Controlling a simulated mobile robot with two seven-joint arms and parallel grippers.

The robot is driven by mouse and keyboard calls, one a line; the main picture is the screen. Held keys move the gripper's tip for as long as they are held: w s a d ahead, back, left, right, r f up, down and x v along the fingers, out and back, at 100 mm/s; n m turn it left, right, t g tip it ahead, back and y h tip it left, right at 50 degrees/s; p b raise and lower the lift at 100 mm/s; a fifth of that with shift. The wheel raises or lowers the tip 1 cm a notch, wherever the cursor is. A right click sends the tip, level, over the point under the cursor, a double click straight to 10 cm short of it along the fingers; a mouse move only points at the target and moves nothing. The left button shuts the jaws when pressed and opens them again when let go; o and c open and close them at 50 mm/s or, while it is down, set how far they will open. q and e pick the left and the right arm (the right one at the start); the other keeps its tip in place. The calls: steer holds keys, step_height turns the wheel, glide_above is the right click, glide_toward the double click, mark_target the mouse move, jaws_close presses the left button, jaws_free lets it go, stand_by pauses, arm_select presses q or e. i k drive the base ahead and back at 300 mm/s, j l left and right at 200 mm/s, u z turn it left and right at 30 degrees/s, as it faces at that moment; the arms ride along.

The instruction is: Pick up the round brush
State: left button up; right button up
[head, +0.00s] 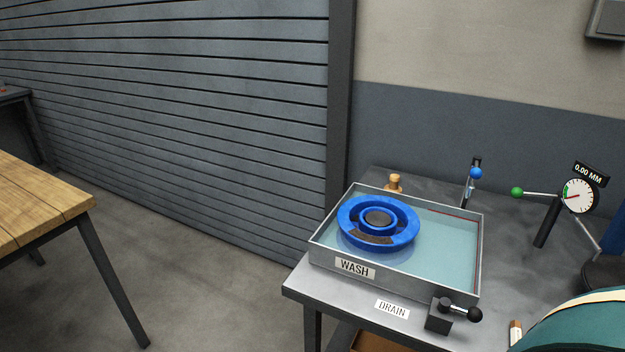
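A small tan wooden knob-shaped thing (394,183) stands on the bench behind the wash tray's back left edge. It may be the handle of the round brush; its lower part is hidden by the tray, so I cannot tell for sure. A blue ring-shaped part (350,216) with a dark centre sits in the wash tray (318,252), which holds pale blue liquid. Neither of my grippers is in view.
The tray stands on a grey metal bench (300,287) with a black drain valve (438,317) in front. A blue-knobbed lever (475,173), a green-knobbed lever (517,192) and a dial gauge (579,196) stand at right. A wooden table (40,205) is at left, with open floor between.

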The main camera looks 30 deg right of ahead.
mark_target(395, 178)
steer(key=i+j+u, duration=0.25)
steer(key=i, duration=0.35)
steer(key=i+j+u, duration=0.25)
steer(key=i, duration=0.35)
steer(key=i+z, duration=0.2)
steer(key=z, duration=0.2)
steer(key=i+l+z, duration=0.1)
steer(key=z, duration=0.25)
steer(key=i+j+z, duration=0.1)
steer(key=i+z, duration=0.3)
steer(key=j+z, duration=0.1)
steer(key=z, duration=0.3)
steer(key=i, duration=0.05)
